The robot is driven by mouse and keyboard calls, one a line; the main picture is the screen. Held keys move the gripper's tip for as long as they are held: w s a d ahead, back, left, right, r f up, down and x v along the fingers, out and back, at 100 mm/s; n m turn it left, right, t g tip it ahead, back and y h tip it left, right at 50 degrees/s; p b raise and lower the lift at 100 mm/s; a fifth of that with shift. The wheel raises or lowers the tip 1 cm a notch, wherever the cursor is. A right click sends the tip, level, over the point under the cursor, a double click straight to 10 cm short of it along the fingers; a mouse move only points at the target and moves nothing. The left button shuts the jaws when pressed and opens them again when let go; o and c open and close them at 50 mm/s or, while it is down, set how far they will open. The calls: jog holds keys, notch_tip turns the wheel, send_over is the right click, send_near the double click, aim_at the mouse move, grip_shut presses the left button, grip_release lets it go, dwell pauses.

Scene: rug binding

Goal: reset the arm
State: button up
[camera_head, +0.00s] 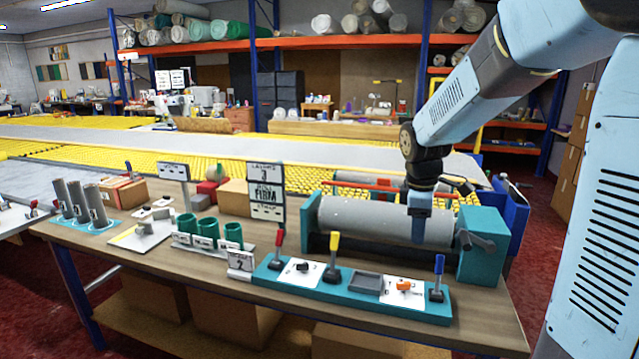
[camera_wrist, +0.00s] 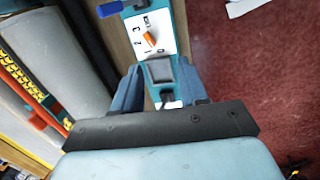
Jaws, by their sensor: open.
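My gripper (camera_head: 418,226) hangs from my arm at the right, in front of the grey roller (camera_head: 365,219) of the teal-ended machine, in the head view. In the wrist view my gripper (camera_wrist: 160,88) is open, its fingers apart with nothing held between them. The teal control panel (camera_head: 325,292) shows beyond and between the fingers, with its grey recess (camera_wrist: 158,72) and orange knob (camera_wrist: 150,40). The gripper looks above the panel. Its exact height is hard to tell.
On the panel stand a red lever (camera_head: 278,245), a yellow lever (camera_head: 333,254) and a blue lever (camera_head: 438,277). Green cups (camera_head: 207,232) and a sign stand (camera_head: 267,192) are left on the wooden table (camera_head: 150,262). Red floor (camera_wrist: 260,70) lies beyond the table edge.

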jog(key=s+r+m+t, duration=0.1)
jog(key=s+r+m, duration=0.2)
jog(key=s, duration=0.4)
jog(key=s+r+m+t, duration=0.2)
jog(key=s+r+m, duration=0.1)
jog(key=s+m, duration=0.3)
jog(key=s+r+m+t+y, duration=0.1)
jog(key=s+r+m, duration=0.2)
jog(key=s, duration=0.6)
jog(key=shift+d+m, duration=0.2)
jog(key=shift+m, duration=0.6)
